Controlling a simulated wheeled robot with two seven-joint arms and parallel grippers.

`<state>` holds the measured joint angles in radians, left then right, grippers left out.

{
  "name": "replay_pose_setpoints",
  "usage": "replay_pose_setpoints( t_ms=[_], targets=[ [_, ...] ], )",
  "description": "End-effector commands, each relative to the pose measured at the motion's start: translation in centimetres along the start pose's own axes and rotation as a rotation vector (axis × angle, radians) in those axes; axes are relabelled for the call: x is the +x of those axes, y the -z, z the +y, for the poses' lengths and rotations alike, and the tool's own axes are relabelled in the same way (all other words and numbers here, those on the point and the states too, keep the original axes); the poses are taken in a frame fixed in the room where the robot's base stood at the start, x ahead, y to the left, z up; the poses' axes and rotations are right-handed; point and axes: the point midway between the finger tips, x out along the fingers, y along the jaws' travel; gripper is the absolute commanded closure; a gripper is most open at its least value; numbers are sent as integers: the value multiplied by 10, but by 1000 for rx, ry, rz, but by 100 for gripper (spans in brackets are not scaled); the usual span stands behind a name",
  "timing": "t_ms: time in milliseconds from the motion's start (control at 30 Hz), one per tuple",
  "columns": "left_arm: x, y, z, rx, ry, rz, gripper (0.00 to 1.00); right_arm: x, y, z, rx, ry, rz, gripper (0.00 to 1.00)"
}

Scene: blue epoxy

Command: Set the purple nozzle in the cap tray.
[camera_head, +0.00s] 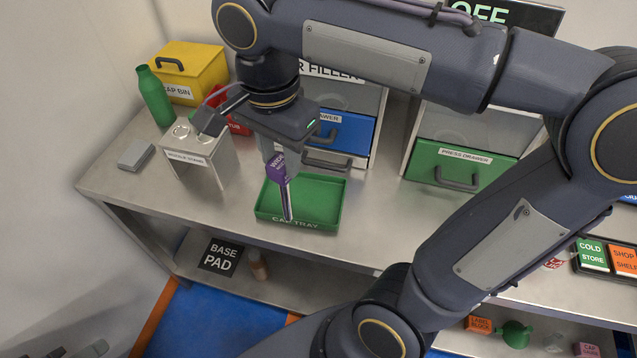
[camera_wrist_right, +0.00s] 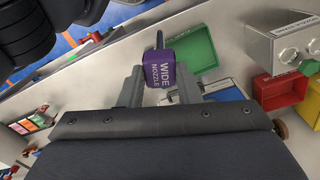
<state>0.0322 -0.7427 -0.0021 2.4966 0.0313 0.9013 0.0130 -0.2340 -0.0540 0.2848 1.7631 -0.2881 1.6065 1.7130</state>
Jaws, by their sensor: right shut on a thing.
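The purple nozzle (camera_head: 278,170), marked "WIDE NOZZLE", is held by my right gripper (camera_head: 277,155), its thin grey tip pointing down. In the head view it overlaps the left part of the green cap tray (camera_head: 329,205); I cannot tell whether the tip touches the tray floor. In the right wrist view the nozzle (camera_wrist_right: 163,76) sits between the fingers of my right gripper (camera_wrist_right: 163,88), with the cap tray (camera_wrist_right: 198,45) beside it. The visible part of the tray is empty. My left gripper is not in view.
A grey nozzle stand (camera_head: 196,160) with round holes stands left of the tray. A green bottle (camera_head: 154,95), the yellow cap bin (camera_head: 190,72) and a small grey block (camera_head: 136,155) are further left. Blue (camera_head: 345,133) and green (camera_head: 455,170) drawers stand behind. Bare bench lies right of the tray.

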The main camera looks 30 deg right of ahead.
Motion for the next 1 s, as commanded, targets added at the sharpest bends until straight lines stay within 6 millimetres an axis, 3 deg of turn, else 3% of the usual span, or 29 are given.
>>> replay_pose_setpoints(
  t_ms=[300, 500, 767, 1000],
  targets=[
    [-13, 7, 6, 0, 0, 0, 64, 32, 70, -33, 9, -7, -2, 97],
    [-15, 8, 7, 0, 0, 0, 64, 69, 96, -46, 6, -5, -2, 97],
    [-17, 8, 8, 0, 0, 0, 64, 89, 111, -54, 6, -4, -1, 97],
    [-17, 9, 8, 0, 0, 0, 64, 121, 115, -55, 5, -3, 0, 97]
  ],
)
